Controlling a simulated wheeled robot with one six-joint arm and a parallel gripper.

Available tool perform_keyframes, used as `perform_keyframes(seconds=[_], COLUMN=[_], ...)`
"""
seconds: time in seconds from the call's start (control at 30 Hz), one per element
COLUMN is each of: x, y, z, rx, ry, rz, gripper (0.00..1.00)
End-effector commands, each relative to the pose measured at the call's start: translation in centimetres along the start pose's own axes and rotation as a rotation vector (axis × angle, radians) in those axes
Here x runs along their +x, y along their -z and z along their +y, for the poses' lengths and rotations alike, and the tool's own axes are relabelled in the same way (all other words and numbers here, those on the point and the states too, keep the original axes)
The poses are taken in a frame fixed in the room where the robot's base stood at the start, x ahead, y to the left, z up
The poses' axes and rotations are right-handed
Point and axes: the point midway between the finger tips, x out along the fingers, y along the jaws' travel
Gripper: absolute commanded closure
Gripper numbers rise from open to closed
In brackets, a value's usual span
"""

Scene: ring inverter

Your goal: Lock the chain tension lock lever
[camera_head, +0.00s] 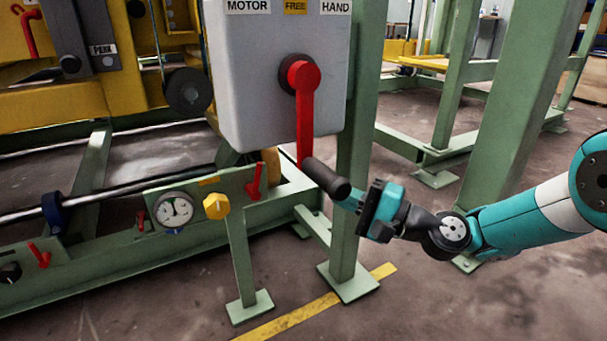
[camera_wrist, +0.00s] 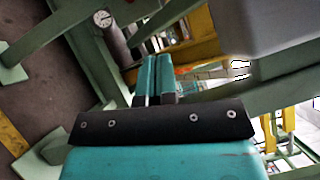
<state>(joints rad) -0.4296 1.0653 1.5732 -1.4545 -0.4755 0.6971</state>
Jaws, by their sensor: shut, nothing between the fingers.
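Several red levers show in the head view, and I cannot tell for sure which is the chain tension lock lever. One small red lever (camera_head: 256,181) stands tilted on the green panel, right of the yellow knob (camera_head: 216,206). Another, the lower-left red lever (camera_head: 40,256), leans near a black knob. A third is partly hidden beside the gauge (camera_head: 174,210). My gripper (camera_head: 350,203) is right of the panel, in front of the green post, apart from these levers. In the wrist view its teal fingers (camera_wrist: 157,67) are together and empty. No red lever shows clearly there.
A grey box (camera_head: 265,65) labelled MOTOR, FREE, HAND carries a large red handle (camera_head: 305,115) hanging down. A black cylinder (camera_head: 327,178) appears close to my gripper. Green posts (camera_head: 475,130) stand behind my arm. Floor with a yellow line (camera_head: 300,317) is open in front.

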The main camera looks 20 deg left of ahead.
Motion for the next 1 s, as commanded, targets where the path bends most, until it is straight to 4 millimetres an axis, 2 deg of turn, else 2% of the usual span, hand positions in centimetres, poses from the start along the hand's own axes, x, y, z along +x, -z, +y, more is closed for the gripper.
perform_keyframes(seconds=[0.03,0.43,1.0], x=[0.1,1.1,2.8], y=[-0.1,0.2,-0.2], z=[-0.7,-0.9,-0.1], rx=[-0.006,-0.015,-0.017], ry=[-0.007,-0.012,-0.012], rz=[0.0,-0.001,-0.003], gripper=[1.0,1.0,1.0])
